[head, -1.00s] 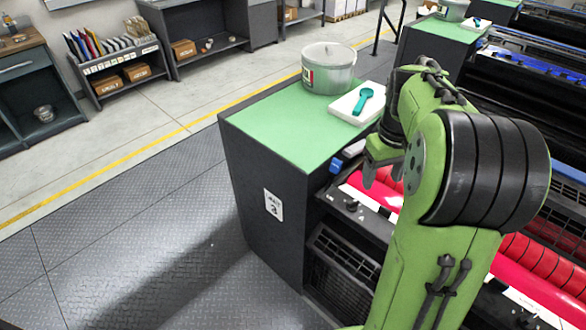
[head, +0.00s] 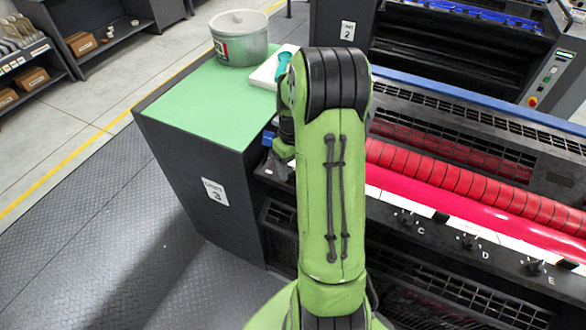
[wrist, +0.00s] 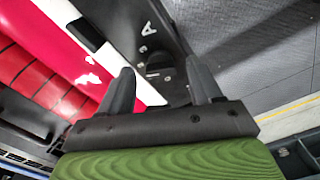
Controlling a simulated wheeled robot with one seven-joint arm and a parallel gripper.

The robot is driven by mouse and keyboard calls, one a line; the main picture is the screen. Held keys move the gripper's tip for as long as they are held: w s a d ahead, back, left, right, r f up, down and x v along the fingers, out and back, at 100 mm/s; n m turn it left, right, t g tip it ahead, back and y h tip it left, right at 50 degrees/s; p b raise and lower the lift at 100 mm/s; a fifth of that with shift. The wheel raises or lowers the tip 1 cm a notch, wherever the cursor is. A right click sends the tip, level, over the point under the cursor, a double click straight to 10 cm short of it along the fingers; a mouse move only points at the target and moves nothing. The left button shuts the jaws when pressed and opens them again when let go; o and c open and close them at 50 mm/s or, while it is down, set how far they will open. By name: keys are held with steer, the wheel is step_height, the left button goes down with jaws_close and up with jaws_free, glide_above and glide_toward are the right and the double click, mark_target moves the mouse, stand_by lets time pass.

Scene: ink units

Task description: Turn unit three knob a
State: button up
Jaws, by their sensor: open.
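Unit three carries a "3" label (head: 215,192) on its dark side panel. In the wrist view, a small dark knob (wrist: 158,66) sits on the black rail close to a white letter A (wrist: 148,28). My gripper (wrist: 160,72) is open, with its two fingers on either side of that knob in the picture. Whether the fingers touch it or how far off they are, I cannot tell. In the head view my gripper (head: 283,160) is at the unit's left end, partly hidden by my green arm. Knob A does not show clearly there.
Knobs C (head: 405,217), D (head: 468,241) and E (head: 537,267) stick out along the rail to the right. Red rollers (head: 460,183) lie behind it. A green top (head: 205,105) bears a metal ink can (head: 240,40) and a white tray (head: 267,76).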

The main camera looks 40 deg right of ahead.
steer(key=shift+w+f, duration=0.1)
steer(key=shift+f, duration=0.55)
steer(key=shift+r, duration=0.1)
steer(key=c, duration=1)
steer(key=shift+c, duration=0.2)
steer(key=shift+m, duration=0.4)
steer(key=m, duration=0.4)
steer(key=shift+m+b, duration=0.3)
steer(key=shift+b, duration=0.1)
steer(key=shift+m, duration=2.3)
steer(key=o, duration=1)
steer(key=shift+a, duration=0.1)
